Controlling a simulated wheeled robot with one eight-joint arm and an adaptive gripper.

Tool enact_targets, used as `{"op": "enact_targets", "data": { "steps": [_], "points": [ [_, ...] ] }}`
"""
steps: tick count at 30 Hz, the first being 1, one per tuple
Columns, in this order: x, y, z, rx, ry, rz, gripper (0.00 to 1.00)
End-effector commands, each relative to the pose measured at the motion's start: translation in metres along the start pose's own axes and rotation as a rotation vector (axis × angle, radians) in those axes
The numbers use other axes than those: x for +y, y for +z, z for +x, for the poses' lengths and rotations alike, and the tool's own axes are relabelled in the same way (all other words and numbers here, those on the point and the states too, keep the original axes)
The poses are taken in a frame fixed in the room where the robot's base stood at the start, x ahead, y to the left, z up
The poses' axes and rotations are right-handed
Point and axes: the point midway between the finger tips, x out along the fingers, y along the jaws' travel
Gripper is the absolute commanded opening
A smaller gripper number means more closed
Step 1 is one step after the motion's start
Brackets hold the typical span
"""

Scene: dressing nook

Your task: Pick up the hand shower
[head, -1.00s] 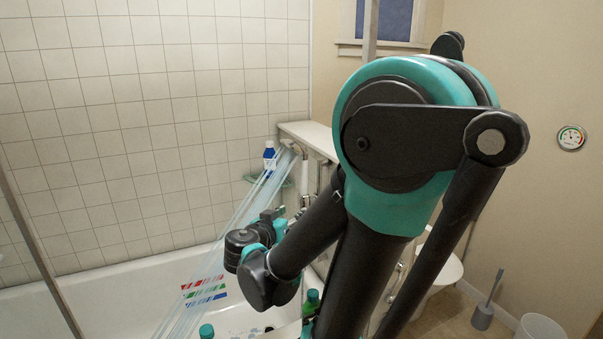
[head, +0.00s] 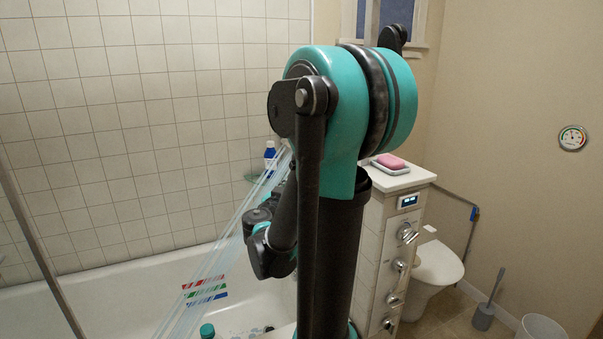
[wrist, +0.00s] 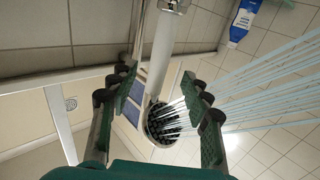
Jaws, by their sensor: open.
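The hand shower (wrist: 163,122) shows in the wrist view, with a round, dark-nozzled head and a pale handle running up the picture. Water sprays from it to the right. My gripper (wrist: 157,84) is open, with one finger on each side of the handle and head in the picture. I cannot tell how far the fingertips are from it in depth. In the head view my arm hides the hand shower, and only its water streams (head: 222,245) show, slanting down to the left into the bathtub. My gripper is mostly hidden there too.
The white bathtub (head: 135,285) lies below the tiled wall. A blue and white bottle (head: 270,151) stands in the corner and also shows in the wrist view (wrist: 242,22). A pink soap (head: 391,161) rests on a ledge above a panel of knobs (head: 398,265). A toilet (head: 437,270) stands behind.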

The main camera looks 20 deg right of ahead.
Motion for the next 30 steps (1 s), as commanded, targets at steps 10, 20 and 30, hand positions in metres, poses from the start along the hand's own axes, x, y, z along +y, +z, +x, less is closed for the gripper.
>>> {"op": "enact_targets", "data": {
  "steps": [10, 20, 30],
  "points": [
    [0.001, 0.0, 0.03, 0.0, 0.001, 0.0, 0.49],
    [0.0, -0.002, 0.073, 0.0, 0.002, 0.0, 0.49],
    [-0.001, -0.002, 0.079, 0.0, 0.0, 0.0, 0.47]
  ]
}}
